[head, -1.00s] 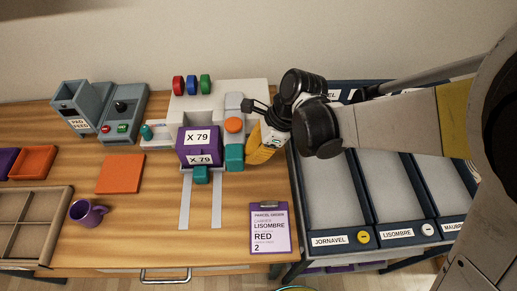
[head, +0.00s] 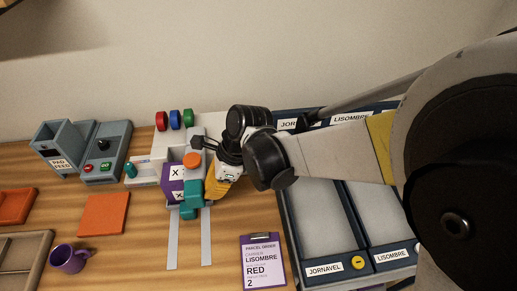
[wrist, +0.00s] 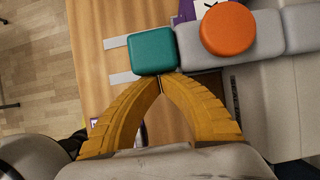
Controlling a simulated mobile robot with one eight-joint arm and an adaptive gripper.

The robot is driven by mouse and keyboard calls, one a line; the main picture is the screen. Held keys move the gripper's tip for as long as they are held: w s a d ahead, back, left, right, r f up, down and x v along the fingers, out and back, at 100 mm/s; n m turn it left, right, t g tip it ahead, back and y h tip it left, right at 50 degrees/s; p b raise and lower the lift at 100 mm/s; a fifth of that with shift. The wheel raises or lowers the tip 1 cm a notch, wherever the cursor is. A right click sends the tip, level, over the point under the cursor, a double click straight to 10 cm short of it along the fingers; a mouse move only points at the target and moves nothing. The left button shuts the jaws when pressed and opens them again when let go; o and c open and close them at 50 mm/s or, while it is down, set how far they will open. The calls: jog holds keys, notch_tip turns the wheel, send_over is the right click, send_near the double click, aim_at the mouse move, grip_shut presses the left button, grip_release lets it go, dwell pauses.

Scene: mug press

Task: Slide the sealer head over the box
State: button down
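The purple box (head: 170,192) with white "X 79" labels sits in the press, its right part hidden by the sealer head. The sealer head is a grey arm (wrist: 270,30) with an orange knob (head: 192,160) on top and a teal block (head: 194,188) at its front end. It reaches partly over the box. My gripper (head: 207,194) is just right of the teal block. In the wrist view the yellow fingers (wrist: 160,80) meet at their tips, against or very near the teal block (wrist: 153,50). Nothing shows between them.
A second teal block (head: 188,212) is at the box's front, by two grey rails (head: 206,240). Red, blue and green rolls (head: 174,119) stand behind. A parcel order clipboard (head: 263,262) lies in front, a purple mug (head: 68,258) at left. Labelled bins (head: 325,220) stand right.

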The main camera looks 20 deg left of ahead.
jog(key=s+a+r+p+v, duration=0.1)
jog(key=p+v, duration=0.5)
jog(key=v, duration=0.3)
jog(key=shift+a, duration=0.25)
dwell(0.7)
